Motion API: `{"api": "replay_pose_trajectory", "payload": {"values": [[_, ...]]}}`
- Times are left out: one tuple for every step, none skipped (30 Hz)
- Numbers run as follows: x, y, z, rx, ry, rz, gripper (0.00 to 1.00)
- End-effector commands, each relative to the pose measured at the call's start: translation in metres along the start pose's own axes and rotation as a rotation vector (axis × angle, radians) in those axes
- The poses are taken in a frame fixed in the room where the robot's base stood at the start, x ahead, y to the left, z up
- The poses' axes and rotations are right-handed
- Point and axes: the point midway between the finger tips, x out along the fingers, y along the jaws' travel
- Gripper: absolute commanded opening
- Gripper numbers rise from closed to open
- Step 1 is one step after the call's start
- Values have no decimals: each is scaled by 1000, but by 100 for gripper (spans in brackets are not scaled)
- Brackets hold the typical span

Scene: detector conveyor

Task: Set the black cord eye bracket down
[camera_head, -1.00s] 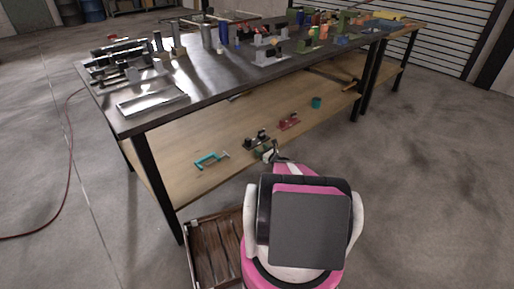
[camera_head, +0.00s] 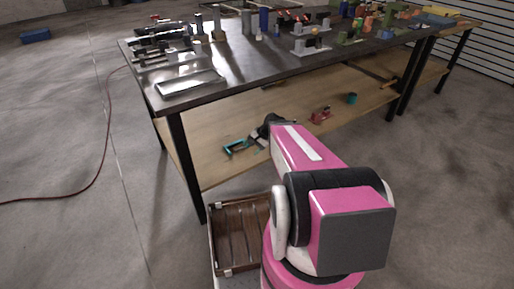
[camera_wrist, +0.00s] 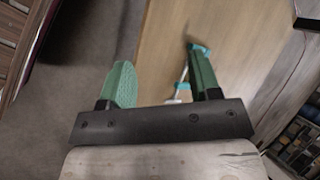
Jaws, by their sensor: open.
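I cannot pick out the black cord eye bracket for certain in either view. In the wrist view my gripper (camera_wrist: 157,58) is open, its two green fingers wide apart with nothing between the pads. The wooden lower shelf (camera_wrist: 172,35) lies beyond the fingers. A teal clamp (camera_wrist: 184,72) shows beside the right finger; it also lies on the shelf in the head view (camera_head: 235,148). In the head view my pink arm reaches to the shelf's front edge and hides part of the shelf. The dark end of the arm is beside the clamp there, its fingers not clear.
A red tool (camera_head: 320,115) and a teal cup (camera_head: 352,98) stand farther right on the shelf. The dark tabletop (camera_head: 250,72) above carries many parts and a metal tray (camera_head: 190,84). A brown crate (camera_head: 213,238) stands by the near table leg (camera_head: 186,165).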

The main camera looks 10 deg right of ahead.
Motion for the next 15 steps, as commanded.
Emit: {"api": "replay_pose_trajectory", "payload": {"values": [[-11,0,24,-99,10,84,57],[-16,1,32,-159,16,137,57],[-23,3,42,-234,24,207,57],[-28,4,49,-286,30,256,57],[-34,5,54,-336,35,303,57],[-41,7,61,-395,41,361,57],[-46,8,65,-436,45,401,57],[-51,8,69,-471,49,437,57],[-56,10,72,-512,53,478,57],[-60,10,75,-537,55,505,57],[-63,10,76,-559,58,528,57],[-66,11,78,-581,60,552,57],[-68,11,78,-593,62,566,57],[-69,11,78,-602,63,576,57],[-71,11,79,-610,64,585,57]]}}
